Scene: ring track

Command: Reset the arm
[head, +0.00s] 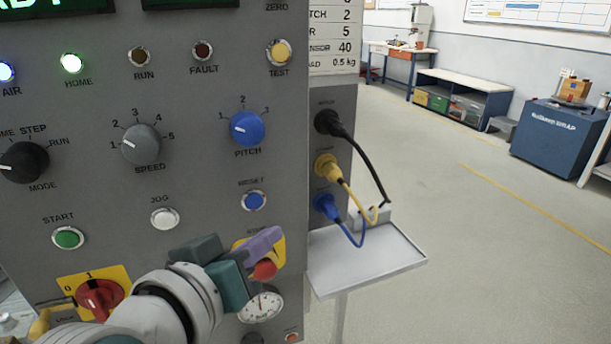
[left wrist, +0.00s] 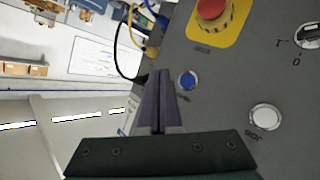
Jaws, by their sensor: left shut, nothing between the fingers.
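The blue RESET button (head: 254,200) is on the grey control panel (head: 200,185), below the blue PITCH knob. It also shows in the left wrist view (left wrist: 188,80), just right of the purple fingers. My left gripper (head: 268,238) is shut and empty in front of the panel, below the RESET button in the head view. In the left wrist view its fingertips (left wrist: 160,78) are together and point past the button's side. I cannot tell whether they touch the panel. The red stop button (head: 264,269) on its yellow plate is partly hidden behind the gripper. My right gripper is not in view.
The HOME lamp (head: 71,63) is lit green and the AIR lamp (head: 6,72) blue. The white JOG button (head: 165,219) and a gauge (head: 261,307) are close to my gripper. Cables (head: 352,212) hang above a side tray (head: 368,262). The floor at right is open.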

